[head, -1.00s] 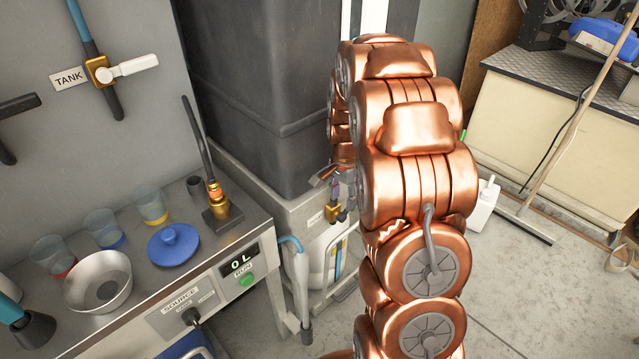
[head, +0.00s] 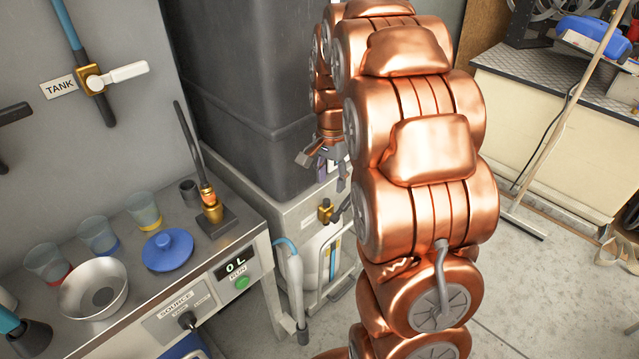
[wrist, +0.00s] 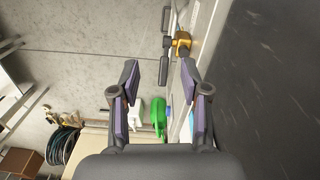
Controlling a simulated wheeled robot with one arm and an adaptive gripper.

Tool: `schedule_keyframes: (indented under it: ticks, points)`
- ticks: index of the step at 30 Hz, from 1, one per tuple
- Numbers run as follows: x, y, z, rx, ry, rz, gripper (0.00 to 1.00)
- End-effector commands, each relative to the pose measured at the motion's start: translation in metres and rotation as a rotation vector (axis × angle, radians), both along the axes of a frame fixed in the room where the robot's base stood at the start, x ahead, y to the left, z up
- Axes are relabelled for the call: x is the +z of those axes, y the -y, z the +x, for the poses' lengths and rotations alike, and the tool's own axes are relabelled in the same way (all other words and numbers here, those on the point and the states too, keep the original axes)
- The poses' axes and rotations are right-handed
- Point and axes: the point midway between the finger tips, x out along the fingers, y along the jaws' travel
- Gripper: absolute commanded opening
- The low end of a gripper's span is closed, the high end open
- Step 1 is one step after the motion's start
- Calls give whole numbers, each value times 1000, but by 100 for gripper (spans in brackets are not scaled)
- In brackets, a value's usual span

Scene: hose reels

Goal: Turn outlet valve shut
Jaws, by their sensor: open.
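A small brass valve (head: 325,211) sits on the front of the grey stand below the dark tank. A dark handle (head: 342,208) points to the right from it, slightly upward. In the wrist view, the brass valve (wrist: 182,46) is beyond my fingertips, with dark handle parts beside it. My gripper (head: 325,168) is above the valve in the head view, partly hidden by my arm. In the wrist view, my gripper (wrist: 161,75) is open, with nothing between its fingers, and apart from the valve. The label near the valve is too small to read.
A wall valve (head: 95,79) marked TANK has a white handle. A pale hose end (head: 296,290) hangs beside the stand.

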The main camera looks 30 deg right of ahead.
Motion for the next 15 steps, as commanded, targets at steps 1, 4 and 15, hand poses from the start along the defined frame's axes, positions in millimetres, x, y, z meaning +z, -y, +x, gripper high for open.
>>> schedule_keyframes:
  ticks: [1,4,15]
  points:
    - [7,-6,-5,23,-3,1,46]
    - [16,-17,-13,68,-9,5,46]
    - [48,-53,-47,236,-24,14,46]
